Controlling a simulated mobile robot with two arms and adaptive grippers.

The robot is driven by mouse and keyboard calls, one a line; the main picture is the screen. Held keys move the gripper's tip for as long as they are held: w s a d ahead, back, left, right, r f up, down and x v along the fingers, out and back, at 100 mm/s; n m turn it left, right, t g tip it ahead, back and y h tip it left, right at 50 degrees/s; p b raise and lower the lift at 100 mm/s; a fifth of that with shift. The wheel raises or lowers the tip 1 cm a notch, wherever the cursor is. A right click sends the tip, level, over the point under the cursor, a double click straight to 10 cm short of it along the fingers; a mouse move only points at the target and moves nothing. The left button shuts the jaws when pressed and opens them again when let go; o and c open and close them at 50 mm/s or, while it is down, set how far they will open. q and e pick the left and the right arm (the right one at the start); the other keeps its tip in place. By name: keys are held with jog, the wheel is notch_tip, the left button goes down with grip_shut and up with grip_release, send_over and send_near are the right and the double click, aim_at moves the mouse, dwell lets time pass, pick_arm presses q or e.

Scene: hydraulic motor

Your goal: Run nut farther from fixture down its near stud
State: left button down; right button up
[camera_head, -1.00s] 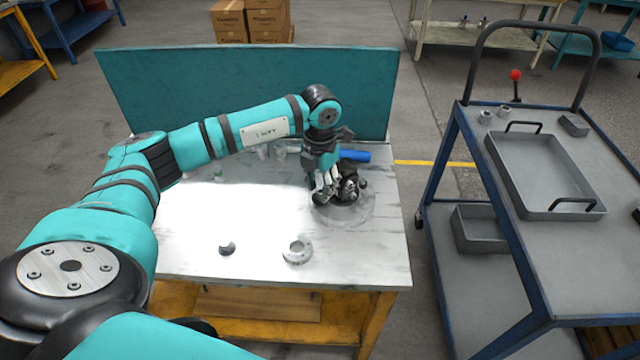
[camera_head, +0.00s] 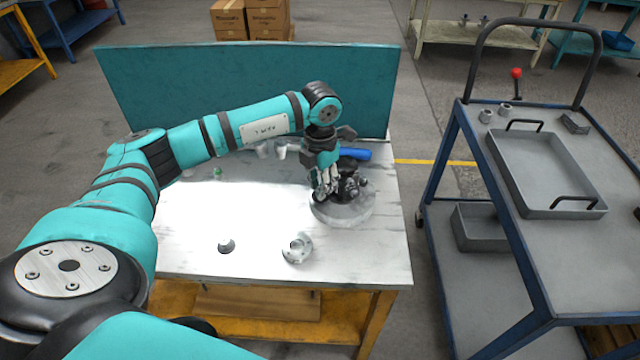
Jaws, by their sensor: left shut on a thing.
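A round grey fixture (camera_head: 357,210) stands on the right part of the metal-topped workbench, with a dark motor part (camera_head: 350,187) on it. My left gripper (camera_head: 323,193) points down at the left side of this dark part. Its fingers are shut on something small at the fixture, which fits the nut. The nut and the near stud are hidden by the fingers or too small to make out. How far the nut sits along the stud cannot be told. My right gripper is not in view.
On the workbench (camera_head: 380,255) lie a pale flanged ring (camera_head: 297,248), a small dark-grey part (camera_head: 226,246) and a blue cylinder (camera_head: 355,153). A teal panel (camera_head: 200,95) closes its back. A trolley with a grey tray (camera_head: 535,170) stands right. The bench's front middle is mostly clear.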

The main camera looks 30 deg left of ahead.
pick_arm(q)
jog(key=m+b, duration=0.1)
jog(key=m, duration=0.2)
jog(key=shift+f, duration=0.15)
jog(key=shift+m, duration=0.8)
jog(key=shift+d, duration=0.1)
jog(key=shift+m+b, duration=0.55)
jog(key=shift+m, duration=0.25)
jog(key=shift+m+b, duration=0.4)
jog(key=shift+m, duration=1.1)
jog(key=c, duration=1.4)
grip_release()
